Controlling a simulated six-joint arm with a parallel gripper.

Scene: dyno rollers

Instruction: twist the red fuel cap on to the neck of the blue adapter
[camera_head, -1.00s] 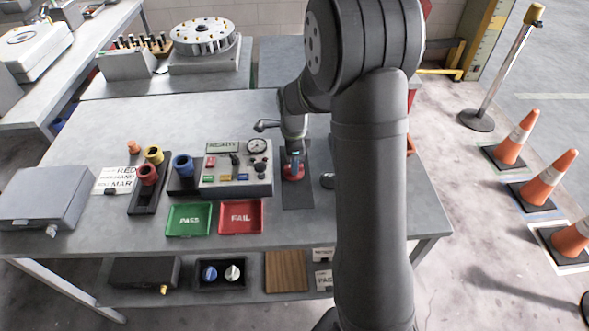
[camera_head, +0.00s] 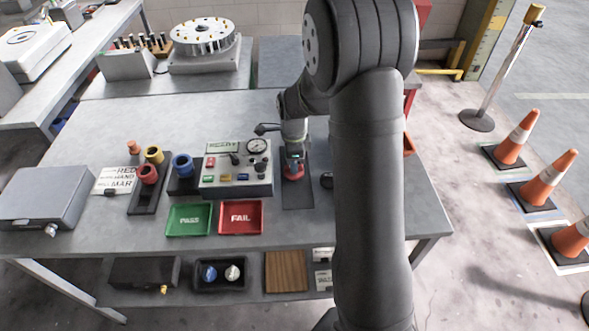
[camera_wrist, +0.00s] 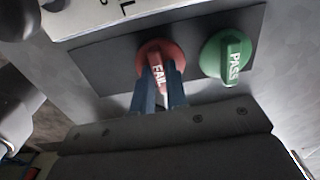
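The red fuel cap (camera_wrist: 157,50) is round, with a raised grip bar marked FAIL. It sits on a dark mat (camera_wrist: 105,62) in the wrist view, and its red shows in the head view (camera_head: 293,174) under my gripper. The two blue fingers of my gripper (camera_wrist: 161,80) stand on either side of the grip bar, very close to it. I cannot tell whether they press on it. The blue adapter (camera_head: 183,161) is a ring-topped piece upright on a dark block, left of the grey tester (camera_head: 238,188). It is outside the wrist view.
A green cap (camera_wrist: 228,57) marked PASS sits right of the red cap in the wrist view. Red (camera_head: 148,174) and yellow (camera_head: 154,155) adapters stand in a black holder farther left. Green (camera_head: 172,232) and red (camera_head: 225,231) trays lie in front of the tester.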

